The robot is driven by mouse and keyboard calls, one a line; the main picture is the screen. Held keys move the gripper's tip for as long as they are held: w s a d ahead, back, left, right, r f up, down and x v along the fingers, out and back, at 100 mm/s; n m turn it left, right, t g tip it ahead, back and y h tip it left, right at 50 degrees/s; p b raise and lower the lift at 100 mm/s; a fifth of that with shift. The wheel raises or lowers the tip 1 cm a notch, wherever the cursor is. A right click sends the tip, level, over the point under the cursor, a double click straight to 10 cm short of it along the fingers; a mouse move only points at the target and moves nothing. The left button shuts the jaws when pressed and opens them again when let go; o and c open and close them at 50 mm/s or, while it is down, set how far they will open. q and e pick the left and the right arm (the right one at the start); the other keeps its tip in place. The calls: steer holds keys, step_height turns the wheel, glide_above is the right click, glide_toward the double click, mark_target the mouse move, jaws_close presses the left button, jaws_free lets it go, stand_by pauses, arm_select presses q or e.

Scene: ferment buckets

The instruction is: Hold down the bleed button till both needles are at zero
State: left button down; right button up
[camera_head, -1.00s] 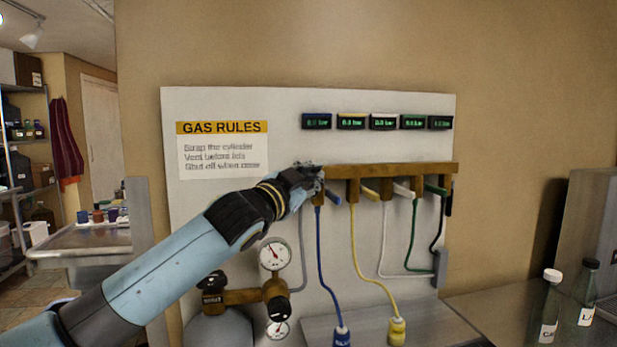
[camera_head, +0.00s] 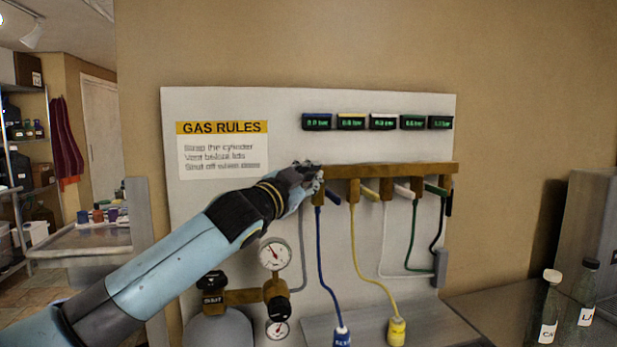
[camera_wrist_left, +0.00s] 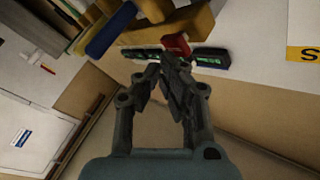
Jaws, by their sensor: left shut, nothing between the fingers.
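My left gripper (camera_head: 312,177) is shut and empty at the left end of the brass manifold (camera_head: 400,169). In the left wrist view, its fingertips (camera_wrist_left: 165,62) are close to a red button-like part (camera_wrist_left: 177,45) on the manifold's end; I cannot tell whether they touch it. The gripper hides this part in the head view. The upper white dial gauge (camera_head: 274,254) and the lower, smaller gauge (camera_head: 277,329) sit on the brass regulator (camera_head: 240,296). Both needles are too small to read surely. My right gripper is not in view.
Blue (camera_head: 333,196), yellow, white and green valve handles line the manifold, with hoses below. Several small displays (camera_head: 383,122) hang above. Two bottles (camera_head: 548,308) stand at the lower right. The white board (camera_head: 300,145) is clear above the gripper.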

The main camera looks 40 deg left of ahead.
arm_select(q)
steer(key=shift+w+a, duration=0.4)
steer(key=shift+a, duration=0.05)
stand_by(0.8)
stand_by(1.2)
steer(key=shift+s+d, duration=0.7)
steer(key=shift+d, duration=0.05)
steer(key=s+d+p, duration=0.1)
steer(key=s+d, duration=0.2)
steer(key=shift+s+d, duration=0.1)
steer(key=shift+d, duration=0.3)
